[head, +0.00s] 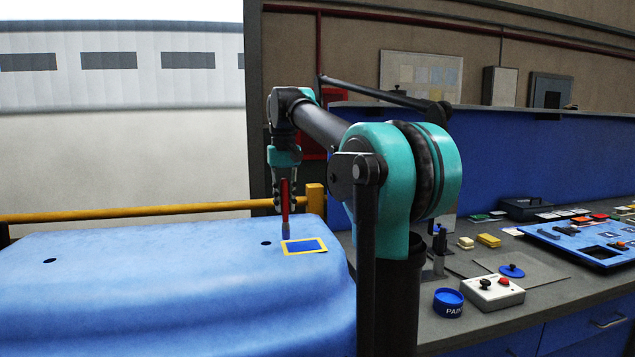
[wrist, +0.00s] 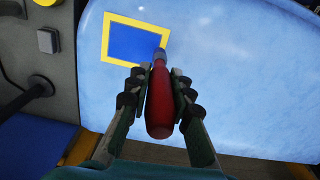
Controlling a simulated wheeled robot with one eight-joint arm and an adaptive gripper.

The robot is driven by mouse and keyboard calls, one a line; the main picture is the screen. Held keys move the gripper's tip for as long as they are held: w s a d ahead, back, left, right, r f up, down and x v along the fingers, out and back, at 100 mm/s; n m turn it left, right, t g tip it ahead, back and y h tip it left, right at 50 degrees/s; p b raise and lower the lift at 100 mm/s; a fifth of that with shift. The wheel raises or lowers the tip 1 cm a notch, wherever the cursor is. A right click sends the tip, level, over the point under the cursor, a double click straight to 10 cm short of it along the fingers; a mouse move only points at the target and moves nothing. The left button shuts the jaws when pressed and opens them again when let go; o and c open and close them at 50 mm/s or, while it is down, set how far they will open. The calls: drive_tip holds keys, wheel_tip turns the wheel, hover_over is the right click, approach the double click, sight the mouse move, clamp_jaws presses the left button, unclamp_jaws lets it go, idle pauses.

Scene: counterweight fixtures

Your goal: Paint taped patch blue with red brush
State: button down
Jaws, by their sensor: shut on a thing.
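The taped patch (head: 305,246) lies on top of a light blue body at the left of the head view. It is solid darker blue inside a yellow tape frame, and it also shows in the wrist view (wrist: 132,42). My gripper (head: 285,205) is shut on the red brush (wrist: 159,105) and holds it upright, bristles down. The brush tip (wrist: 160,54) is at the patch's right tape edge in the wrist view. In the head view it is just left of the patch. I cannot tell whether it touches the surface.
A blue paint can (head: 448,303) stands open on the workbench at right, near a blue lid (head: 512,271) and a white box with buttons (head: 492,292). A yellow rail (head: 150,211) runs behind the light blue body (head: 150,285). Dark round holes dot that body.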

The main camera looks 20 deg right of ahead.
sight(286, 222)
drive_tip(key=shift+r, duration=2.4)
drive_tip(key=shift+d, duration=0.1)
